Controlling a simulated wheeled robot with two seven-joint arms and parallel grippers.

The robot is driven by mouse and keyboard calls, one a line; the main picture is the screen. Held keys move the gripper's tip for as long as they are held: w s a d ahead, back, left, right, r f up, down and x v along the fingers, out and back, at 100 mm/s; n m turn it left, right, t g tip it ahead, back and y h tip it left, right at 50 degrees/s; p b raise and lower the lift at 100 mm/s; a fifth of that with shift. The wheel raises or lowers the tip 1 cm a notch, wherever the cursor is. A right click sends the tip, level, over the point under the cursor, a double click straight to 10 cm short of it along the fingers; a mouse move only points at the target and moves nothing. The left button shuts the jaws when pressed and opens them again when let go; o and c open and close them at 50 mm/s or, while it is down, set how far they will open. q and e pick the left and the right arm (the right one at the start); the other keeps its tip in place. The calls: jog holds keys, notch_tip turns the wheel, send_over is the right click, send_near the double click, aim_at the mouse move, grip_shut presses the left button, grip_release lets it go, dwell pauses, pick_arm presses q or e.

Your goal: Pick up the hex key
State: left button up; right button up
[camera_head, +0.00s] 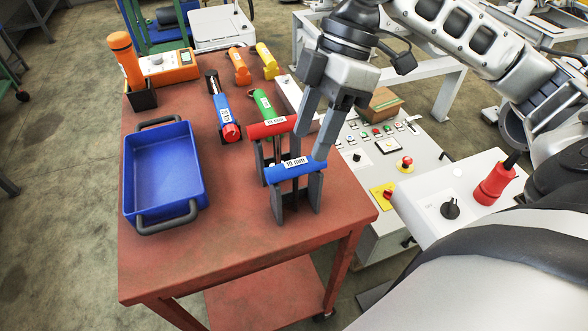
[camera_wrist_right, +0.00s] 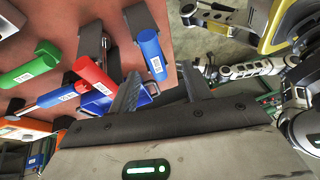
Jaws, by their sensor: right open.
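Two T-shaped tools with labelled handles, which look like hex keys, rest in dark upright holders at the right part of the red table. The nearer has a blue handle (camera_head: 288,170) marked "10 mm". The other has a red handle (camera_head: 268,128) just behind it. My right gripper (camera_head: 311,145) is open and empty, pointing down at the right end of the blue handle. In the right wrist view the gripper (camera_wrist_right: 162,72) has its fingers spread, with the blue handle (camera_wrist_right: 152,55) in front of them and the red handle (camera_wrist_right: 96,75) to the left. My left gripper is out of view.
A blue tray (camera_head: 128,190) stands at the table's left. A green-handled tool (camera_head: 262,105), a blue-and-red tool (camera_head: 222,112), an orange tool (camera_head: 238,67) and a yellow tool (camera_head: 267,60) lie behind. A control panel (camera_head: 375,165) is right of the table. The table's front is clear.

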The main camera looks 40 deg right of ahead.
aim_at(292, 177)
jog(key=x, duration=0.8)
jog(key=shift+w+a+f+b, duration=0.2)
jog(key=shift+w+f+b, duration=0.2)
grip_shut()
